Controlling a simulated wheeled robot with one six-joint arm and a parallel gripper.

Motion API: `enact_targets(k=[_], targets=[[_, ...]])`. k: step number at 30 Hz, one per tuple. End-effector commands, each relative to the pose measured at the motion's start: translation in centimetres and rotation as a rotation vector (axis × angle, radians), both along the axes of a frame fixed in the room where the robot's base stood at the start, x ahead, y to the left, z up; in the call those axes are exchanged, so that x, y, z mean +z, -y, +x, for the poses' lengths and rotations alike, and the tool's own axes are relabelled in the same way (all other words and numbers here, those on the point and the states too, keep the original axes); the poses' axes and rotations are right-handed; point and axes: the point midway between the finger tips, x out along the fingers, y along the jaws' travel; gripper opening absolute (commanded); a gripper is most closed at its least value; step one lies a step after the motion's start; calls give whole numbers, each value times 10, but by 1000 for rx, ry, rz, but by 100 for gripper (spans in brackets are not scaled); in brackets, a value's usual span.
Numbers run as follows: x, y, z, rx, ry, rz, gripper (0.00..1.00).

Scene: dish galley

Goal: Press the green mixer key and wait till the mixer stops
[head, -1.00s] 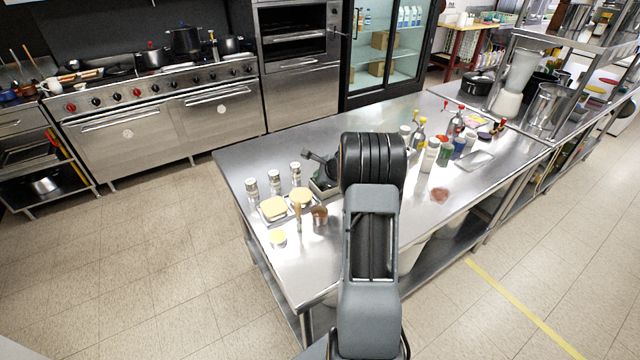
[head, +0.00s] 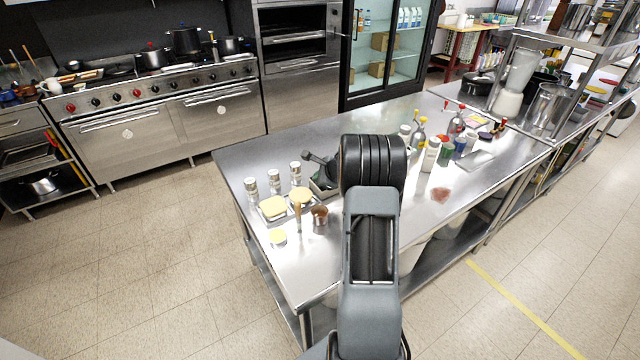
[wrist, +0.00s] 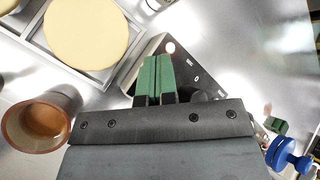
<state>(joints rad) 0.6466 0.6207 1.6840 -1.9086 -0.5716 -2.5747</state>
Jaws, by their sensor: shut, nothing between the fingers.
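In the wrist view my gripper (wrist: 154,76) has its two green fingers side by side, closed with nothing between them. The fingertips lie over a grey control box (wrist: 199,66) with small white markings and a pale round light or button (wrist: 170,47) near its top edge. I see no green key; the fingers cover part of the box face. I cannot tell whether they touch it. In the head view the box (head: 322,190) is partly hidden behind my arm, and the fingers cannot be made out. I cannot identify the mixer itself for certain.
In the wrist view a tray with a round yellow item (wrist: 88,28) is at upper left, a brown cup (wrist: 40,125) at lower left and a blue knob-like thing (wrist: 287,158) at lower right. In the head view shakers (head: 274,181) and bottles (head: 430,155) stand on the steel table (head: 300,262).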

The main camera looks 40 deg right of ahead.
Motion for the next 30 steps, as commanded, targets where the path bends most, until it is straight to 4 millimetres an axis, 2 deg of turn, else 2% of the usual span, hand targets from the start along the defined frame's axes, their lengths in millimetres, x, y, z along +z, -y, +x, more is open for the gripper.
enact_targets(k=[11, 22, 30], targets=[[0, 0, 0, 1, -1, 0, 0], [16, 0, 0, 1, 0, -1, 0], [17, 0, 0, 0, 0, 0, 0]])
